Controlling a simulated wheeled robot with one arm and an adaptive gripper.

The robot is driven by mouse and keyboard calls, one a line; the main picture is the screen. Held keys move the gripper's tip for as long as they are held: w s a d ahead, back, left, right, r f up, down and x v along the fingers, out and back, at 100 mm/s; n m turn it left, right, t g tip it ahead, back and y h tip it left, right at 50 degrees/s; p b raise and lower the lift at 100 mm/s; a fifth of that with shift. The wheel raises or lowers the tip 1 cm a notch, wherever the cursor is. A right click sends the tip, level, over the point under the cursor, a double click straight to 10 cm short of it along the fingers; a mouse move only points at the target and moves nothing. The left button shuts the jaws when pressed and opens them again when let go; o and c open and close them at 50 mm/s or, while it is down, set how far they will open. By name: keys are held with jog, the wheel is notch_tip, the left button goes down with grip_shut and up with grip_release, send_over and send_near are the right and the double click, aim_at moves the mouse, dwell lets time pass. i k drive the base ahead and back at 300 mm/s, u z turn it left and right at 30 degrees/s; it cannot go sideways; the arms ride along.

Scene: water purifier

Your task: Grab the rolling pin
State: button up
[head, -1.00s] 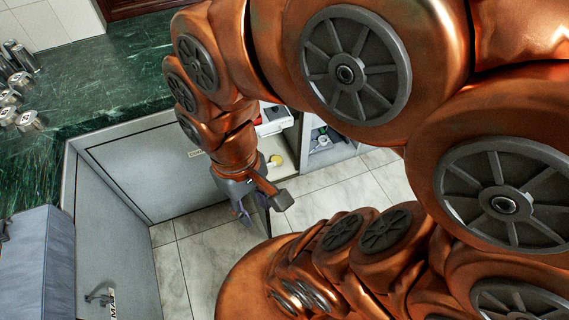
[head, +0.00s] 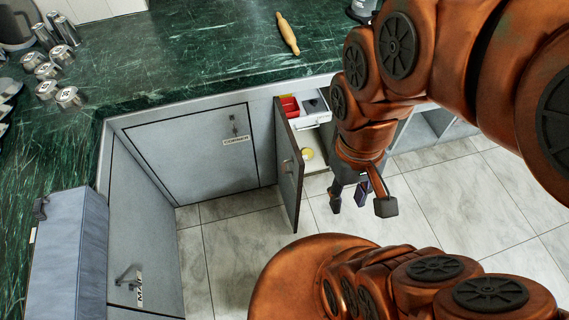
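The rolling pin (head: 288,34) is wooden and light brown. It lies on the green marble counter at the top middle of the head view, near the back and clear of other things. My gripper (head: 348,204) hangs low over the tiled floor, right of the open cabinet door and well below the counter. It is apart from the rolling pin. Its fingers point down and look spread, with nothing visible between them.
The green counter (head: 190,55) has free room around the pin. Metal canisters (head: 68,97) stand at its left. An open cabinet door (head: 289,165) and a pulled-out drawer (head: 312,121) with a red item are beside my gripper. A grey appliance stands at the top right.

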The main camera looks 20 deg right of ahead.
aim_at(287, 33)
jog(key=k, duration=0.55)
jog(key=u, duration=0.8)
jog(key=i, duration=1.35)
jog(key=z, duration=0.7)
